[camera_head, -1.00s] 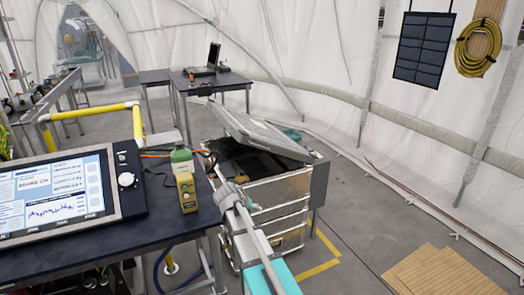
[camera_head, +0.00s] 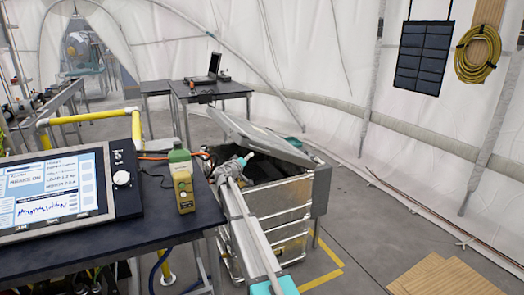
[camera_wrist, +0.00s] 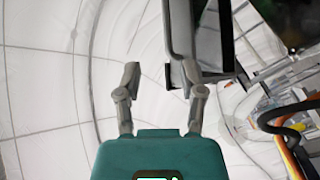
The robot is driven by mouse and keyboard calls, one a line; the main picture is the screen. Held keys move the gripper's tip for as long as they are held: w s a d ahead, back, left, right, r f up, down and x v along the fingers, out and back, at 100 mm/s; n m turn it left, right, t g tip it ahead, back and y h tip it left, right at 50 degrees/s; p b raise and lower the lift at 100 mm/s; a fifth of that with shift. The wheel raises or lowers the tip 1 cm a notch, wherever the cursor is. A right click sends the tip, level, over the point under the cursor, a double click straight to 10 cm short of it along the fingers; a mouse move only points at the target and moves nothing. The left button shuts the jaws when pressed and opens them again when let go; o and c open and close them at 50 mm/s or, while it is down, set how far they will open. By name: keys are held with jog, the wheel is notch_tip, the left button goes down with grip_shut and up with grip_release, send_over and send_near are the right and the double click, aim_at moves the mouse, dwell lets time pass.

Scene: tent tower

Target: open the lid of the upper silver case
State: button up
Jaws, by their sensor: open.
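The upper silver case (camera_head: 285,196) tops a stack beside the dark workbench. Its grey lid (camera_head: 262,138) is tilted partly open, and the dark inside shows beneath it. My gripper (camera_head: 250,156) is at the case opening, close to the lid's underside; its fingertips are hard to make out there. In the wrist view my gripper (camera_wrist: 163,82) is open, its two grey fingers apart with nothing gripped between them. A grey edge, apparently of the lid (camera_wrist: 180,30), is close to the right finger; I cannot tell whether they touch.
Orange and black cables (camera_wrist: 290,135) show at right in the wrist view. A table with a laptop (camera_head: 212,68) stands behind.

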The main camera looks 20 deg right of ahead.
aim_at(262, 147)
jog(key=shift+d, duration=0.15)
jog(key=x, duration=1.3)
jog(key=shift+w+d, duration=0.15)
jog(key=shift+d, duration=0.05)
jog(key=shift+w+f, duration=0.1)
jog(key=shift+f, duration=0.05)
grip_shut()
jog(key=shift+d, duration=0.1)
